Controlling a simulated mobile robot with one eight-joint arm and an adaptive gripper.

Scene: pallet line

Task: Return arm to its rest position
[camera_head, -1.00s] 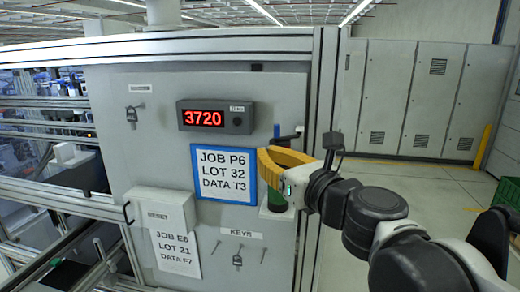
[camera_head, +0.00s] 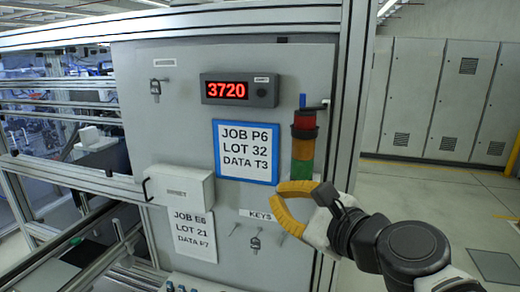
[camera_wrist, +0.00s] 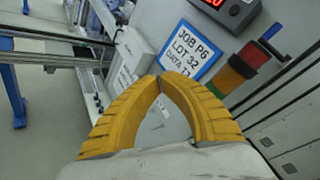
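My gripper (camera_head: 275,200) is in front of the lower right part of the grey panel, just below the red, orange and green signal light. Its two yellow fingers curve together, and in the wrist view the tips (camera_wrist: 160,79) meet with nothing between them. My arm reaches in from the lower right corner of the head view, bent at the wrist.
The grey panel (camera_head: 180,110) carries a red 3720 display (camera_head: 239,90), a blue-framed job sign (camera_head: 246,152), a white box (camera_head: 180,186) and keys (camera_head: 254,243). The signal light (camera_head: 303,145) is close above my gripper. Open floor (camera_head: 430,195) and grey cabinets (camera_head: 412,95) lie at right.

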